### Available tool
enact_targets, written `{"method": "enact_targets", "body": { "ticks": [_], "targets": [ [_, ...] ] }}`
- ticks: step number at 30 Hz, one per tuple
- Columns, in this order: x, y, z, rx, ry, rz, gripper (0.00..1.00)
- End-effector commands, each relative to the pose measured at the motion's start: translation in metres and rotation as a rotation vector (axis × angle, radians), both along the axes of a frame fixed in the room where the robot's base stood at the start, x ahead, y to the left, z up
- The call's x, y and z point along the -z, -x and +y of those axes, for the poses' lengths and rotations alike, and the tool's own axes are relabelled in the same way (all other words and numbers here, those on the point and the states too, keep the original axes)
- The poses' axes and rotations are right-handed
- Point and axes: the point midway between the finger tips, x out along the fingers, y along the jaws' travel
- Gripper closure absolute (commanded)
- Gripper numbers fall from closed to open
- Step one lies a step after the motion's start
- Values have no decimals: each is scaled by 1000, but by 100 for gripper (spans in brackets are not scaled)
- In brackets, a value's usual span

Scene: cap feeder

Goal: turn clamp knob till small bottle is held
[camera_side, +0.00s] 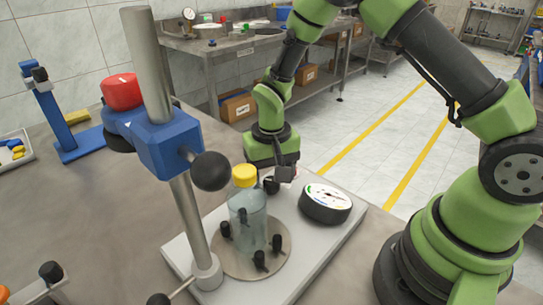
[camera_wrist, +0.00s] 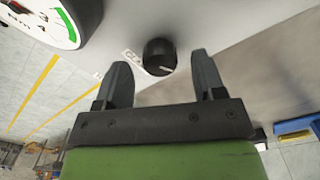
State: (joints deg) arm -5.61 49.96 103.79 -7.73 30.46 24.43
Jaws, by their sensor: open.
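The small bottle (camera_side: 240,212) is clear with a yellow cap (camera_side: 244,175). It stands upright on a round metal plate (camera_side: 226,262) among several black clamp posts (camera_side: 260,260); I cannot tell whether they press on it. The black clamp knob (camera_wrist: 160,52) sits on the base beside a partly hidden label, with a pale pointer line on its face. In the side view the knob (camera_side: 271,185) shows behind the bottle, partly covered. My gripper (camera_wrist: 163,78) is open and empty, its fingers on either side of the knob's near edge, apart from it. In the side view my gripper (camera_side: 284,175) is just above the knob.
A round dial gauge (camera_side: 326,203) is on the white base (camera_side: 350,228) right of the bottle. A steel column (camera_side: 185,205) with a blue bracket (camera_side: 168,148), black ball handle (camera_side: 211,171) and red cap (camera_side: 121,91) rises left of the bottle. A blue stand (camera_side: 55,115) is farther left.

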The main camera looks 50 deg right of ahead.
Motion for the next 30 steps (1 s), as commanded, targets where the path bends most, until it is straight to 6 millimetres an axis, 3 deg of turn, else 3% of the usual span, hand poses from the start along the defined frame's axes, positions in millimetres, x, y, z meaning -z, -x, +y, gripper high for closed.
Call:
{"method": "enact_targets", "body": {
  "ticks": [6,12,26,30],
  "targets": [
    [-46,-1,0,2,-1,-6,37],
    [-74,-1,0,2,0,-4,37],
    [-81,0,0,-15,0,0,37],
    [-81,0,0,-200,0,0,37]
  ]
}}
